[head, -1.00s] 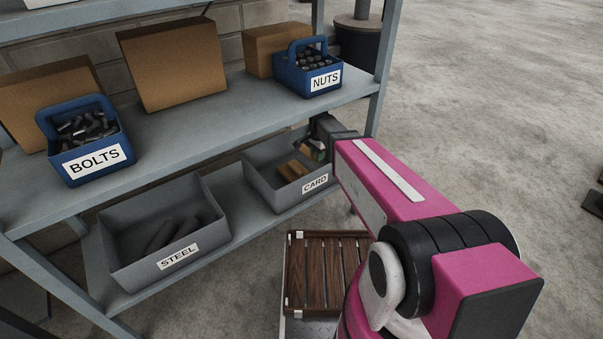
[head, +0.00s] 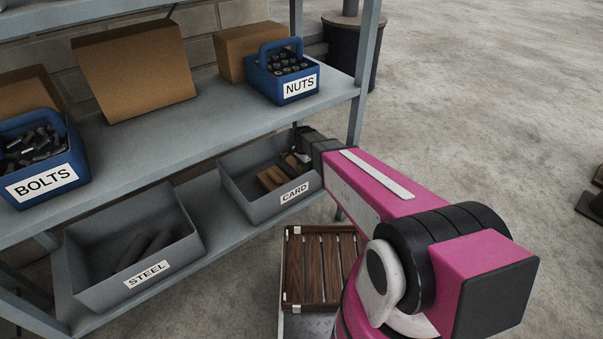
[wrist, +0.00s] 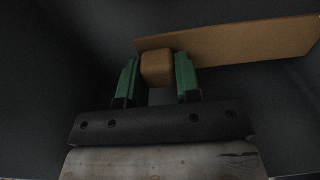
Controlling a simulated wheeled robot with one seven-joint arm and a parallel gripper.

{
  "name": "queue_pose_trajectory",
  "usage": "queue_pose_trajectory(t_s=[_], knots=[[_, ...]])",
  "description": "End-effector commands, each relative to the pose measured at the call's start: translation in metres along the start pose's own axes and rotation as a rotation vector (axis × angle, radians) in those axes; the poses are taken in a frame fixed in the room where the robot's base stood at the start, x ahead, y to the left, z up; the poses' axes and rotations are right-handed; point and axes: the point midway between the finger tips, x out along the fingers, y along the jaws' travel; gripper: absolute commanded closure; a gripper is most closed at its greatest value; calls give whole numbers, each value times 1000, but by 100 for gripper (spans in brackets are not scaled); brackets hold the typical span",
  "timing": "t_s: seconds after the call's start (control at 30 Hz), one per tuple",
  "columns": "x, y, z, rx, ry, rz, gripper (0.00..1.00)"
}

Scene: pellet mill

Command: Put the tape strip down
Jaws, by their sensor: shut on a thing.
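My gripper (wrist: 157,85) has green fingers and is shut on a short brown piece, which I take to be the tape strip (wrist: 157,68). Only the strip's near end shows between the fingers in the wrist view. In the head view my gripper (head: 298,158) reaches down into the right part of the grey bin labelled CARD (head: 258,213), on the lower shelf. The strip is hard to make out there. A brown card piece (head: 270,178) lies in the bin to the left of my gripper. A long brown card piece (wrist: 230,42) also shows in the wrist view, just beyond the strip; I cannot tell if they touch.
A grey bin labelled STEEL (head: 185,250) with dark bars stands to the left. The upper shelf (head: 190,125) is close above and holds blue BOLTS (head: 70,190) and NUTS (head: 262,85) carriers and cardboard boxes. A shelf post (head: 362,80) stands near my arm.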

Motion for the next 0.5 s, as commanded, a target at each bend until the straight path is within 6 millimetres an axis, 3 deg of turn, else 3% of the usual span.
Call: queue_pose_trajectory(t_s=[0.3,0.5], knots=[[36,0,0,0,-1,1,91],[37,1,0,0,0,0,91]])
